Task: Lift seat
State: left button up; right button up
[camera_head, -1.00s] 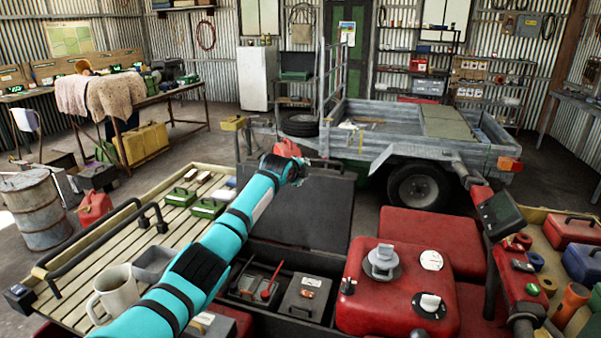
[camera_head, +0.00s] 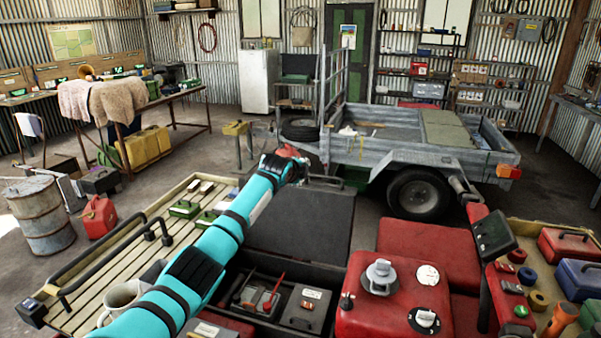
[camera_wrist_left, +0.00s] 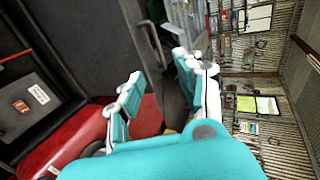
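The seat (camera_head: 300,222) is a flat black panel. In the head view it stands tilted up behind an open compartment (camera_head: 262,318) in the red quad. My left arm reaches across from the lower left, and my left gripper (camera_head: 292,168) is at the seat's far upper edge. In the left wrist view the fingers (camera_wrist_left: 158,88) are apart, with a dark surface seen beyond the gap. I cannot tell whether they touch the seat. My right gripper is not in view.
The compartment holds dark boxes and a red-handled tool. A slatted rack (camera_head: 120,255) with a mug (camera_head: 119,299) is at left, a red tank (camera_head: 395,305) at right. A trailer (camera_head: 400,155) stands behind. A barrel (camera_head: 40,215) and red can (camera_head: 100,217) stand on the floor.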

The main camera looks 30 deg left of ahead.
pick_arm(q)
notch_tip(320, 180, up, 8)
jog(key=s+p, duration=0.1)
jog(key=shift+f+p, duration=0.2)
jog(key=shift+p, duration=0.1)
dwell(0.5)
jog(key=shift+d, duration=0.1)
jog(key=v, duration=1.2)
dwell(0.3)
